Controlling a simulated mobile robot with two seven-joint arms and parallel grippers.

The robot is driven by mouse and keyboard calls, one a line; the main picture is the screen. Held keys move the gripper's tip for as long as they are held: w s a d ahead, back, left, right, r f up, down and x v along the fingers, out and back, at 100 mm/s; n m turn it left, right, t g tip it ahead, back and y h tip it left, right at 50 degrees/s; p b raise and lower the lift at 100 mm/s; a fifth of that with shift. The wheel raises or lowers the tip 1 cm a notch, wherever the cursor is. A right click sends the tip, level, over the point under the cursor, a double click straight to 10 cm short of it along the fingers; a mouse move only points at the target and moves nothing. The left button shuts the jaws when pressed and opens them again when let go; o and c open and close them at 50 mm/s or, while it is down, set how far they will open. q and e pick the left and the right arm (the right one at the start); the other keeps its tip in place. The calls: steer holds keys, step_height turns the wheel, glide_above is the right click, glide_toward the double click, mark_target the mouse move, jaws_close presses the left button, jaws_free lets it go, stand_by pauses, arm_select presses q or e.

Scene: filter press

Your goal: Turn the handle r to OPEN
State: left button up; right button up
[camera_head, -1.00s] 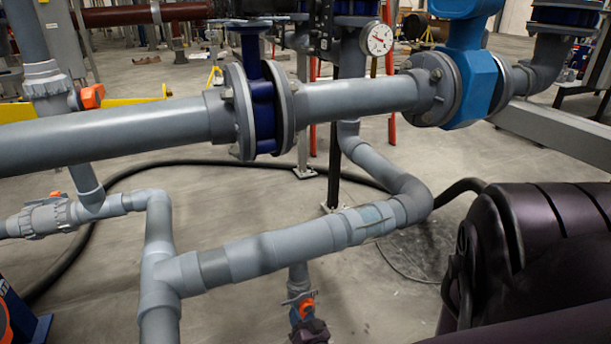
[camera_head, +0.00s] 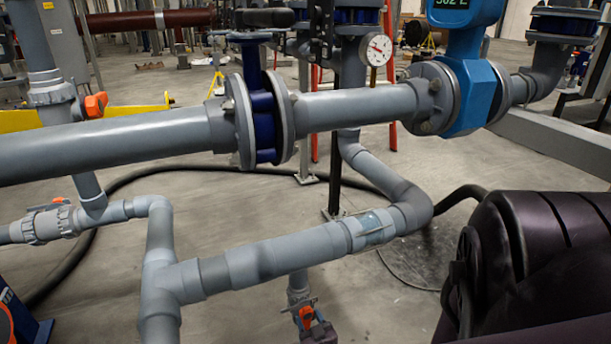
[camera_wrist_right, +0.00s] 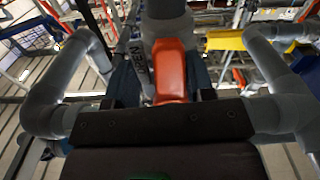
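An orange handle (camera_head: 306,317) sits on a grey valve below the sloping grey pipe, at the bottom middle of the head view. My right gripper (camera_wrist_right: 171,90) has dark fingers on both sides of this handle, with what looks like a narrow gap to each. Its dark palm hides the handle's near end. In the head view only a dark part of my right gripper (camera_head: 319,332) shows beside the handle. My left gripper is out of view.
Other orange handles sit on valves at upper left (camera_head: 95,104) and lower left (camera_head: 57,200). A large grey pipe (camera_head: 120,137) with a blue flow meter (camera_head: 470,85) crosses above. A black hose (camera_head: 140,178) lies on the floor. Grey pipes flank my right gripper.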

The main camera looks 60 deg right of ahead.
mark_target(308, 322)
steer(key=o, duration=0.4)
steer(key=shift+w+a, duration=0.1)
steer(key=shift+a, duration=0.1)
steer(key=p+v, duration=0.1)
steer(key=v, duration=0.5)
steer(key=shift+a+r+p, duration=0.1)
steer(key=shift+a+p, duration=0.05)
steer(key=shift+p, duration=0.15)
steer(key=shift+s+a, duration=0.15)
steer(key=shift+s, duration=0.15)
